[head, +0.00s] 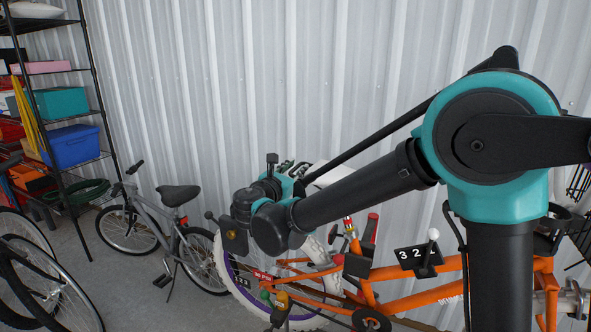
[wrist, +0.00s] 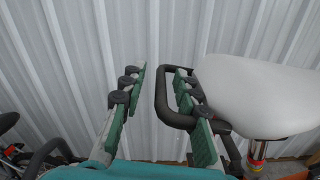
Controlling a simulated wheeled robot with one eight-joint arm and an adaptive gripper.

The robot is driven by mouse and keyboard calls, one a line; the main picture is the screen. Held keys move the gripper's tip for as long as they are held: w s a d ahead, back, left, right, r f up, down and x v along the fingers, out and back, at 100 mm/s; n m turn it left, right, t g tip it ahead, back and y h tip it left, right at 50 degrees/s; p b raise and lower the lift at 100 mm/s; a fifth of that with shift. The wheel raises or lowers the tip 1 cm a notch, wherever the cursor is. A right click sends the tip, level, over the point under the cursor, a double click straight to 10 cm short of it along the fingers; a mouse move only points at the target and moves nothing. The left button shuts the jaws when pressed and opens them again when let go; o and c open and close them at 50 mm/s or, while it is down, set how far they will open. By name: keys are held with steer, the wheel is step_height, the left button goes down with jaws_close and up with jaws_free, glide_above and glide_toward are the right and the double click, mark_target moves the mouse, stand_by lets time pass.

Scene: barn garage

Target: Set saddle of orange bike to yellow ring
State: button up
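The orange bike (head: 430,293) stands at the lower right of the head view, partly hidden by my arm. Its white saddle (wrist: 262,92) fills the right of the wrist view; a little of it shows behind my wrist in the head view (head: 325,174). A dark loop handle (wrist: 162,100) sticks out from the saddle's end. My gripper (wrist: 160,70) is open at the handle. The loop's outer bar lies between the fingers, apart from the left finger; the right finger appears inside the loop. The seat post (wrist: 258,151) below shows red and yellow bands, also visible in the head view (head: 348,228).
A corrugated metal wall (head: 250,80) runs close behind the bike. A grey bike (head: 165,225) stands to the left, with wheels of another bike (head: 40,290) in front. A shelf (head: 85,110) with boxes is at the far left. A black numbered panel (head: 420,256) sits above the orange frame.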

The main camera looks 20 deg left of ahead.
steer(key=s+a, duration=0.1)
steer(key=s, duration=1.1)
